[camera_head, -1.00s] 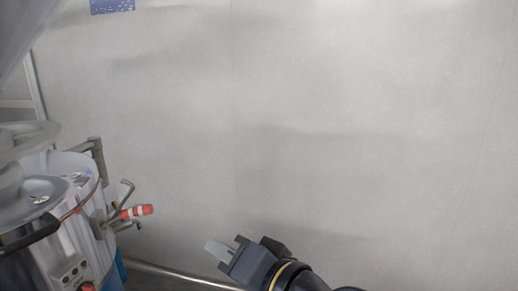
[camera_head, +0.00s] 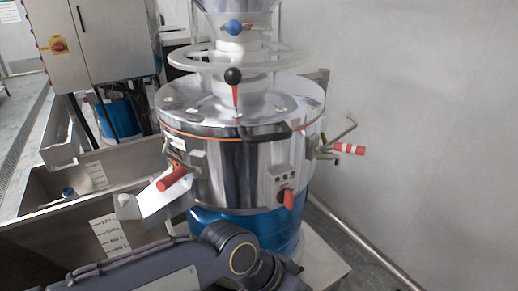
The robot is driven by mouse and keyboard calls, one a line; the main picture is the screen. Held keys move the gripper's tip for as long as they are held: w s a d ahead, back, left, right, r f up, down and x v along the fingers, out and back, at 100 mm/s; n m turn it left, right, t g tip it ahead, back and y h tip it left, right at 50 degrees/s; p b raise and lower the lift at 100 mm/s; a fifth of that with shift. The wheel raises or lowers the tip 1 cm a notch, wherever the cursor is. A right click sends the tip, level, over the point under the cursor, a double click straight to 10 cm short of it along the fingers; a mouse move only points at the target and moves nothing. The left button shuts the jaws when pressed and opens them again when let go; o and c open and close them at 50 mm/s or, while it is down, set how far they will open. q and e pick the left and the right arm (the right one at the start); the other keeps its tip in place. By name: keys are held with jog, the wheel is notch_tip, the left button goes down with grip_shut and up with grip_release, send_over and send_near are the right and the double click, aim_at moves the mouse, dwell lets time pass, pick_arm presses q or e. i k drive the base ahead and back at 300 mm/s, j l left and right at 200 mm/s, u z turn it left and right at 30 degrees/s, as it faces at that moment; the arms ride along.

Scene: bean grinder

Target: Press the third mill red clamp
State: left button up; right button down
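A round steel mill (camera_head: 235,165) with a blue base stands in the middle of the head view. It shows three red-handled parts. One red handle (camera_head: 349,149) sticks out level at the right side. A second red handle (camera_head: 287,198) hangs down at the front right. A third red handle (camera_head: 172,180) slants above the metal chute at the front left. I cannot tell which one counts as the third clamp. My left arm comes in from the left along the bottom, below the mill; its gripper fingers do not show. My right gripper is out of view.
A grey control cabinet (camera_head: 98,40) stands at the back left. A metal trough (camera_head: 40,240) runs along the left. A clear guard ring (camera_head: 190,60) and a black ball knob (camera_head: 233,75) sit above the lid. A bare wall fills the right.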

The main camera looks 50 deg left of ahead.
aim_at(166, 182)
jog(key=u, duration=2.7)
jog(key=i+j, duration=0.05)
jog(key=j, duration=0.05)
